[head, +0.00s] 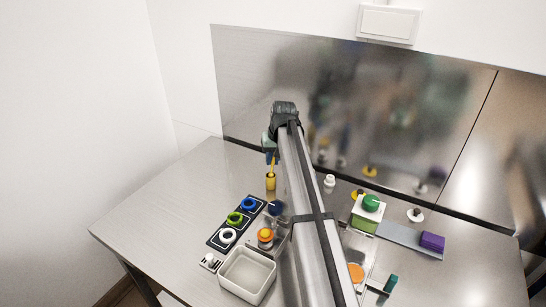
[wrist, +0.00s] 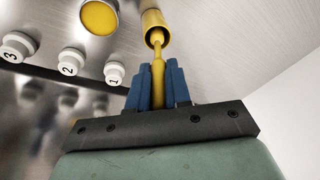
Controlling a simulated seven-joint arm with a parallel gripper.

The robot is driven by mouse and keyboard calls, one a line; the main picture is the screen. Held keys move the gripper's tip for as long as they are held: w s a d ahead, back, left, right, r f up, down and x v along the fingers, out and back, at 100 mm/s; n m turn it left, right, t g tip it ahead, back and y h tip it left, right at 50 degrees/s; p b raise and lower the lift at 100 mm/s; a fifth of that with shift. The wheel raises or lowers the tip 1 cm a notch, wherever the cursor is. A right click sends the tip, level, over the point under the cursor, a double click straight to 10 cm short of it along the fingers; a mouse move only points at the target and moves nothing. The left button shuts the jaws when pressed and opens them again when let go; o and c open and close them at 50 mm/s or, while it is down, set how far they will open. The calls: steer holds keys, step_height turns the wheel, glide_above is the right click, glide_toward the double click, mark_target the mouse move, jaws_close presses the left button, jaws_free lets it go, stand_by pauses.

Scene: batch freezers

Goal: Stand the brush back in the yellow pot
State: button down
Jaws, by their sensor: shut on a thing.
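The yellow pot (head: 270,182) stands on the metal table, left of my arm in the head view. It also shows at the top of the wrist view (wrist: 154,20), its open mouth facing the camera. The brush is yellow and slim, and it shows between my fingers and the pot in the wrist view (wrist: 158,72). My gripper (wrist: 158,88) has blue fingers and is shut on the brush. The brush's far end is at the pot's mouth and seems to enter it; how deep is hidden. In the head view, my gripper (head: 270,157) is just above the pot.
A dark tray with blue (head: 249,204), green (head: 234,218) and white (head: 227,236) rings lies nearer the front. A white bin (head: 247,275) stands before it. A purple block (head: 432,241) and a green-topped box (head: 369,207) are right of my arm. The table left of the pot is clear.

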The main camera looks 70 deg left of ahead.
steer(key=shift+d+x, duration=0.15)
steer(key=shift+x, duration=0.55)
steer(key=shift+d+x, duration=0.15)
steer(key=shift+x, duration=0.5)
steer(key=shift+w+f, duration=0.1)
steer(key=c, duration=0.5)
jaws_free()
steer(key=shift+s+a+r+v, duration=0.1)
steer(key=shift+a+v, duration=0.15)
steer(key=shift+v, duration=0.9)
steer(key=shift+s+a+r+v, duration=0.1)
steer(key=shift+a+v, duration=0.15)
steer(key=shift+v, duration=0.85)
steer(key=shift+s+a+v, duration=0.1)
steer(key=shift+a+v, duration=0.15)
steer(key=shift+v, duration=0.9)
